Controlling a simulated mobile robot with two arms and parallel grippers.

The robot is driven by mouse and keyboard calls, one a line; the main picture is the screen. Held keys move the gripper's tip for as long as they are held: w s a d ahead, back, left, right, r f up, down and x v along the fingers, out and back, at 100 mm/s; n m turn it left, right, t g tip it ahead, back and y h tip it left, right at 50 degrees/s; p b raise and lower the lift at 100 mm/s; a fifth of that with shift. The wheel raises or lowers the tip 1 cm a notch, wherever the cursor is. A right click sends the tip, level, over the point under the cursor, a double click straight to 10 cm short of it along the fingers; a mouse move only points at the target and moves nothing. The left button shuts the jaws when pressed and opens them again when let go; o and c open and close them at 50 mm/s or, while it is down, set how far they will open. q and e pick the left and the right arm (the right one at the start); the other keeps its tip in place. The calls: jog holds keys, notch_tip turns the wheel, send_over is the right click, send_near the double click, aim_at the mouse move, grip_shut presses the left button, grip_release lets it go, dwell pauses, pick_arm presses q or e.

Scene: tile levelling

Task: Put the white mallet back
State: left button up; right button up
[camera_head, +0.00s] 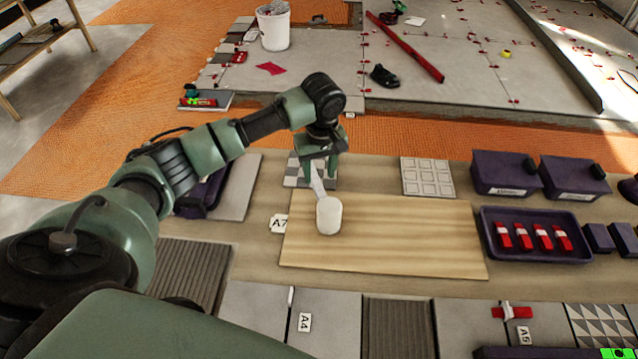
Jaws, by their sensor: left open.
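The white mallet (329,216) lies at the left end of a pale wooden board (400,240). Its thick white head is toward me and its handle points away, up to my left gripper. My left gripper (319,178) is open, pointing down, with its fingers around or just above the far end of the handle. I cannot tell whether they touch it. A tag reading A7 (279,224) is beside the board's left edge. My right gripper is not in view.
A dark tray with several red pieces (536,257) stands right of the board. Dark purple bins (505,174) stand behind it. Tiles with tags A4 (304,322) and A5 (524,336) lie along the front. The rest of the board is clear.

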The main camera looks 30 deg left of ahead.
pick_arm(q)
jog(key=shift+s+d+r, duration=0.1)
jog(key=shift+r, duration=2.25)
jog(key=shift+s+f, duration=0.1)
